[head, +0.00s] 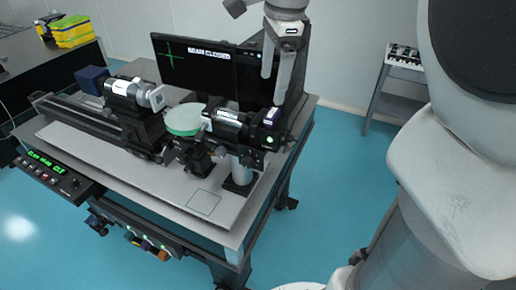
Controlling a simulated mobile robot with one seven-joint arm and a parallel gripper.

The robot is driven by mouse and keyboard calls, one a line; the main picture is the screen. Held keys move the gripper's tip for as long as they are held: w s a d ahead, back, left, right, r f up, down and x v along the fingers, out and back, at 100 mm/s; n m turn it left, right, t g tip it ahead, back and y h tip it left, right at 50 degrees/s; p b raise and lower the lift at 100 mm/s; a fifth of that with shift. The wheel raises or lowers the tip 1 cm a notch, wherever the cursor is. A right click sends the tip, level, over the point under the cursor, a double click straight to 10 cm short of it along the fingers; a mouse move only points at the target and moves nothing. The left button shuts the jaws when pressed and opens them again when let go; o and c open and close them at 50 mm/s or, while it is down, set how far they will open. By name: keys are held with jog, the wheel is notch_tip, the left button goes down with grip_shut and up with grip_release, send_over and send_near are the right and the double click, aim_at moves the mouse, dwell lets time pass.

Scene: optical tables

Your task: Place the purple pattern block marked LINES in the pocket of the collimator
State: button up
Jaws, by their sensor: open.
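The likely collimator (228,124) is the black barrel on a post at the right of the optical table. My gripper (273,86) hangs down just above that end. Its fingers are apart, and no block shows between them. One finger passes in front of the screen. The pocket itself is not clearly visible.
A second black barrel (126,91) stands on the rail at left, with a pale green disc (183,119) between the barrels. A dark screen (195,68) stands behind. A control box (55,174) is at the front left. An outlined square (203,201) marks bare tabletop.

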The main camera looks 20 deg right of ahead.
jog(key=s+a+f+n+t, duration=0.2)
jog(key=s+a+f+n, duration=0.1)
jog(key=s+n, duration=0.4)
jog(key=s+a+f+n+t, duration=0.1)
jog(key=s+a+f+n, duration=0.2)
jog(key=s+f+n, duration=0.2)
jog(key=s+n, duration=0.3)
jog(key=n, duration=0.4)
jog(key=shift+a+f+t+h, duration=0.25)
jog(key=shift+t+h, duration=0.05)
jog(key=shift+t, duration=0.1)
jog(key=shift+f, duration=0.1)
jog(key=shift+d, duration=0.35)
jog(key=shift+s, duration=0.1)
